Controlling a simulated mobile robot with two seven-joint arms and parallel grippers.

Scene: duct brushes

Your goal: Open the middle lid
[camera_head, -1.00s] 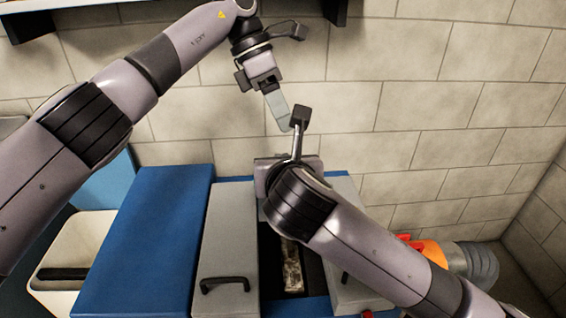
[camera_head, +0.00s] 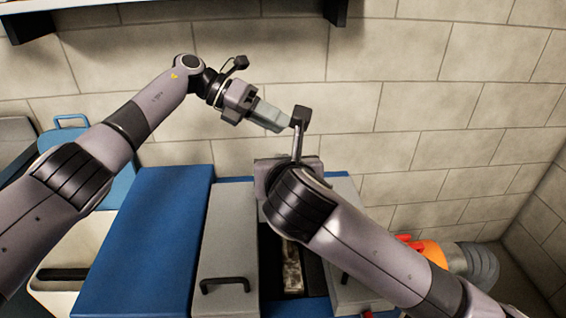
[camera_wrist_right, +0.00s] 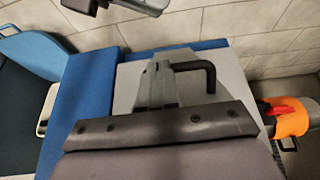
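A box with a blue frame carries a grey lid (camera_head: 225,245) with a black handle (camera_head: 225,284), lying shut. Right of it is a dark open compartment (camera_head: 310,270) with a worn, pale object (camera_head: 292,268) inside. A second grey lid (camera_head: 347,298) is right of the opening, mostly behind my right arm. In the right wrist view my right gripper's fingers (camera_wrist_right: 158,85) overlap the left end of a black handle (camera_wrist_right: 198,68) on a grey surface; whether they grip it cannot be told. My left gripper (camera_head: 270,116) is in the air before the wall, empty, its fingers overlapping.
A blue panel (camera_head: 145,240) lies left of the grey lid. A pale bin (camera_head: 80,245) with a raised blue lid (camera_head: 118,180) stands farther left. An orange and grey cylinder (camera_head: 455,257) is at the right. A brick wall (camera_head: 430,110) closes off the back; a shelf is above left.

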